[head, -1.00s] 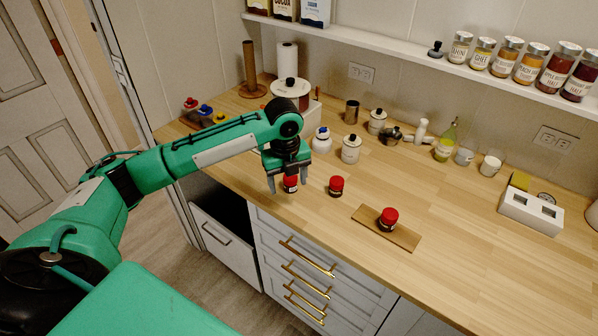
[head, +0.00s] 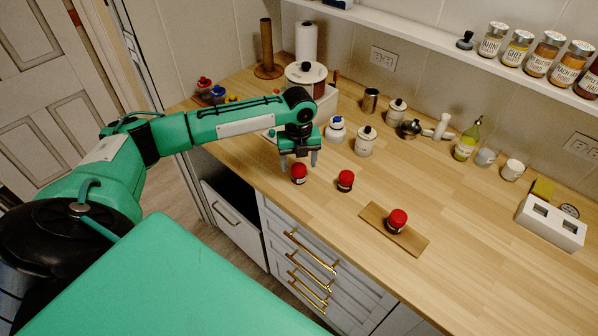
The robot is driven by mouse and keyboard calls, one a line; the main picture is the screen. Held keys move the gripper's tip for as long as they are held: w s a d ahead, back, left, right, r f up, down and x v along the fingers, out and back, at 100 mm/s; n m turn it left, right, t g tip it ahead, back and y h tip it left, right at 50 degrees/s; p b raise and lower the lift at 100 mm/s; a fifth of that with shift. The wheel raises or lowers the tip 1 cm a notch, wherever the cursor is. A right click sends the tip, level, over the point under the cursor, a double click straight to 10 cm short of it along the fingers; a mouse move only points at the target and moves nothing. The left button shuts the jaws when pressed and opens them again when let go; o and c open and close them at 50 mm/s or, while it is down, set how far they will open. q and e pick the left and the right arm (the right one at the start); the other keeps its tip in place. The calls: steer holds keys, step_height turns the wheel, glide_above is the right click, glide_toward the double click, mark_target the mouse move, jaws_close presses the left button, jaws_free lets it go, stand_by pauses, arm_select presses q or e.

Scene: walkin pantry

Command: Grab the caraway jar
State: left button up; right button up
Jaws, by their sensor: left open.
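Three small dark jars with red lids stand on the wooden counter, their labels too small to read, so I cannot tell which is the caraway jar. The left jar (head: 299,174) is near the front edge, the middle jar (head: 345,180) is to its right, and the right jar (head: 397,221) stands on a wooden board (head: 412,239). My left gripper (head: 299,165) is open and points down just above or behind the left jar, its fingers apart on either side of the lid in the picture. My right gripper is not in view.
Two white canisters (head: 365,142) (head: 336,130) stand behind the jars. A shelf of labelled jars (head: 543,55) hangs above. The counter's right front is clear.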

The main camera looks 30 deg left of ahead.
mark_target(299, 168)
arm_select(q)
step_height(299, 168, down, 4)
steer(key=shift+r+p, duration=0.2)
steer(key=shift+p, duration=0.65)
steer(key=shift+f, duration=0.55)
steer(key=c, duration=1)
steer(key=shift+c, duration=0.3)
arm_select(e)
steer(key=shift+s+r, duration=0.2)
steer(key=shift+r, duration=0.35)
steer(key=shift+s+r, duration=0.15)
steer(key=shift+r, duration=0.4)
